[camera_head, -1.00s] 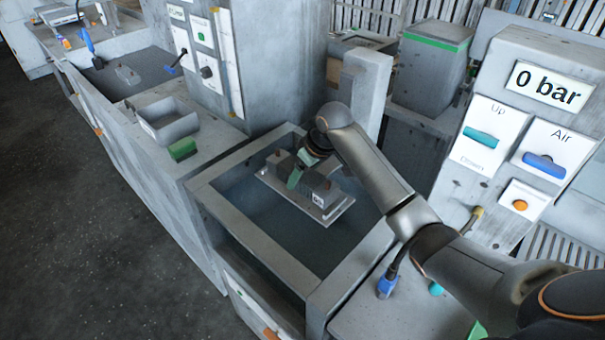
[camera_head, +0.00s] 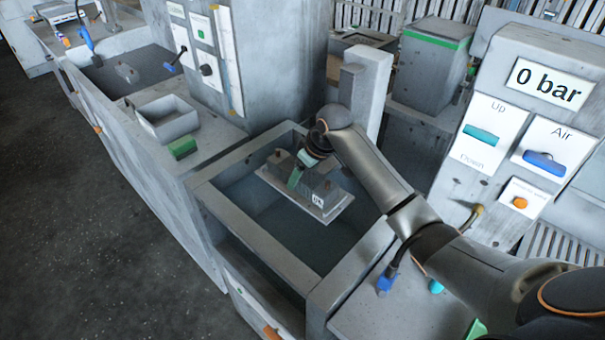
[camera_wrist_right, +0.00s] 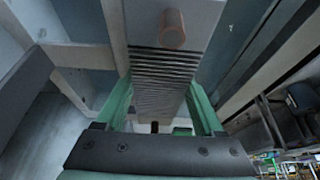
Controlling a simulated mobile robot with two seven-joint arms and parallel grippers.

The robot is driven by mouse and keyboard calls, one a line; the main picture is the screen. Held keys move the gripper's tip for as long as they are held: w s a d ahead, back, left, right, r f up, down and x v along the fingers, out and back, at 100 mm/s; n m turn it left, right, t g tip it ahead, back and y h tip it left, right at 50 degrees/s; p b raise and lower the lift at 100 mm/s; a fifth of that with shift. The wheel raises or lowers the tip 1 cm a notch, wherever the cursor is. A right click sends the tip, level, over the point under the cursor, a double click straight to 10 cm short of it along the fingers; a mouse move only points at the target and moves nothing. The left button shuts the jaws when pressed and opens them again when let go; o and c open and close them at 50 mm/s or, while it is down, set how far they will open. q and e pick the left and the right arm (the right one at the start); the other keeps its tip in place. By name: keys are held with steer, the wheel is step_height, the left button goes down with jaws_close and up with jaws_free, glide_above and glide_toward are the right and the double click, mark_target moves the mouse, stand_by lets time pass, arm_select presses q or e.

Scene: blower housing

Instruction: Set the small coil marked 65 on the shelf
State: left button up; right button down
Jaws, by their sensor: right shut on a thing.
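My right gripper (camera_head: 299,176), with green fingers, reaches down into the open grey tank (camera_head: 222,205). It is shut on a grey block-shaped coil (camera_head: 322,187), which carries a small white label too small to read for sure. In the right wrist view the green fingers stand on either side of the finned coil (camera_wrist_right: 165,75), and a copper-coloured stub (camera_wrist_right: 173,28) shows at its far end. A pale flat plate (camera_head: 331,211) lies under the coil inside the tank; I cannot tell whether the coil rests on it. My left gripper is out of view.
A small grey tray (camera_head: 168,119) and a green block (camera_head: 183,148) sit on the bench left of the tank. A grey post (camera_head: 366,85) stands behind it. A control panel (camera_head: 515,140) reading "0 bar" stands at right. A second basin (camera_head: 115,73) is at far left.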

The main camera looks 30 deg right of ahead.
steer(key=shift+c, duration=1.5)
jaws_free()
steer(key=o, duration=0.3)
steer(key=v, duration=1.2)
steer(key=shift+s+r, duration=0.15)
steer(key=shift+r, duration=0.15)
steer(key=shift+f, duration=0.1)
